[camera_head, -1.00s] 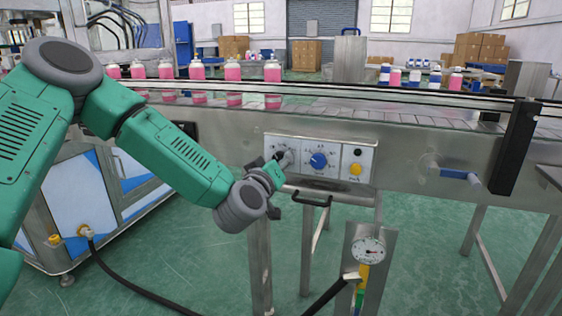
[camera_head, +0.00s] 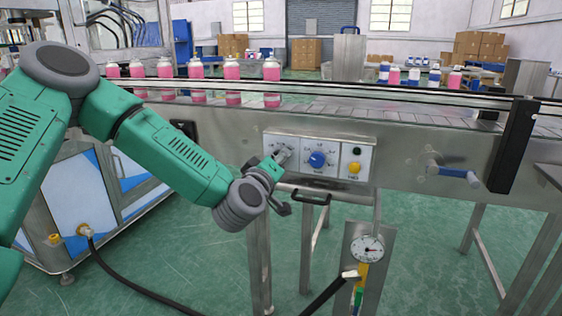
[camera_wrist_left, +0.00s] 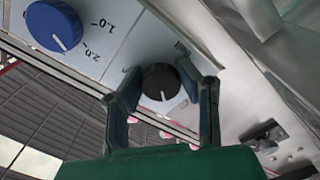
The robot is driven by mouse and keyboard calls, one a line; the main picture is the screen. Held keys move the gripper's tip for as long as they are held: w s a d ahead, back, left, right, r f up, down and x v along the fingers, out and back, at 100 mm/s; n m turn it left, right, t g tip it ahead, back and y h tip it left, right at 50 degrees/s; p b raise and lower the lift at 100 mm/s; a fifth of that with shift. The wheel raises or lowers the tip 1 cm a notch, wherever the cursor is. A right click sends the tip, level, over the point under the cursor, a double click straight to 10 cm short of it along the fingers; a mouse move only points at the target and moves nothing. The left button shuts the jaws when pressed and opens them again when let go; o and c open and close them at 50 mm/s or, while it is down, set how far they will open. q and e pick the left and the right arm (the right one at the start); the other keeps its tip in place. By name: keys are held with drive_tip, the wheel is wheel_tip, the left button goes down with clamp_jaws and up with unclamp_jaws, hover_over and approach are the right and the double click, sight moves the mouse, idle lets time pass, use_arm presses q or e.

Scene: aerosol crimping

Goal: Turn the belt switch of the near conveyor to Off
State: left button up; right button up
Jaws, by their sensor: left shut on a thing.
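The near conveyor's control panel (camera_head: 331,143) is on the front of the conveyor frame. My left gripper (camera_head: 281,162) is at the panel's left part, and in the head view it covers most of the belt switch. In the left wrist view the belt switch, a round black knob (camera_wrist_left: 160,80) with a white pointer line, sits between the two fingers (camera_wrist_left: 162,92). The gripper is shut on it. The pointer aims toward the bottom of that view. The switch's position labels are too hidden to read. My right gripper is not in view.
Right of the switch are a blue dial (camera_head: 317,160), also in the wrist view (camera_wrist_left: 53,26), and a yellow button (camera_head: 354,168). Pink bottles (camera_head: 230,69) stand on the belt above. A handle (camera_head: 310,198) and a pressure gauge (camera_head: 367,248) are below the panel.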

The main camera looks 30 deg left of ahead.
use_arm(q)
drive_tip(key=shift+a, duration=0.15)
drive_tip(key=o, duration=1.1)
drive_tip(key=shift+s, duration=0.1)
drive_tip(key=shift+o, duration=0.3)
drive_tip(key=shift+s+a, duration=0.1)
drive_tip(key=v, duration=1.2)
